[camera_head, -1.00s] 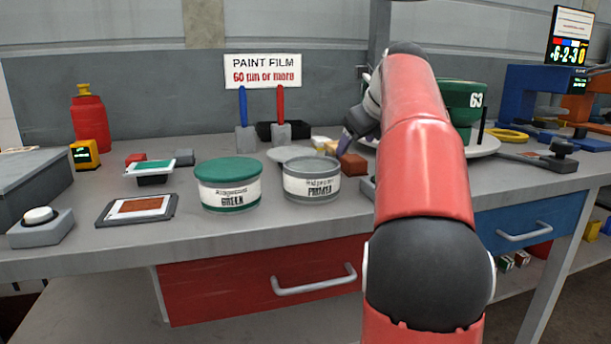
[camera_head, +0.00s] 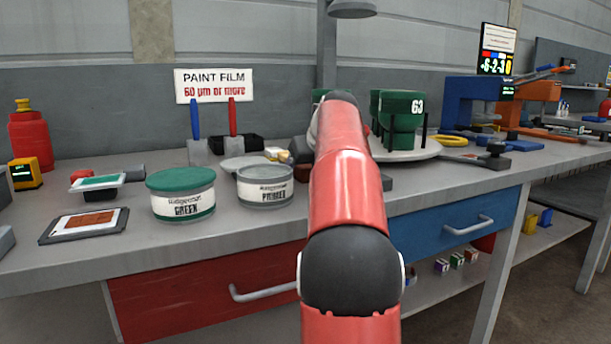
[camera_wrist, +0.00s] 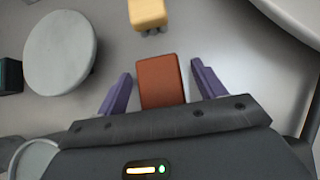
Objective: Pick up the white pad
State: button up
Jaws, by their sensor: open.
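I cannot make out a clearly white pad. A small pale yellow block (camera_head: 276,154) lies on the bench behind the grey primer can in the head view. It also shows at the top edge of the wrist view (camera_wrist: 147,12). My gripper (camera_wrist: 162,86) is open, pointing down at the bench. Its purple fingers stand on either side of a reddish-brown block (camera_wrist: 160,80), with gaps on both sides. The yellow block is beyond the fingertips. In the head view, my arm hides most of my gripper and the brown block.
A round grey lid (camera_wrist: 60,52) lies left of the yellow block. The green can (camera_head: 181,198) and primer can (camera_head: 265,187) stand left of my arm. A round platform (camera_head: 425,152) with green containers stands to the right. Two scrapers stand at the back.

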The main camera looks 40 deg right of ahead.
jog(key=shift+c, duration=0.4)
jog(key=c, duration=1)
jog(key=shift+r, duration=0.1)
jog(key=shift+r, duration=0.1)
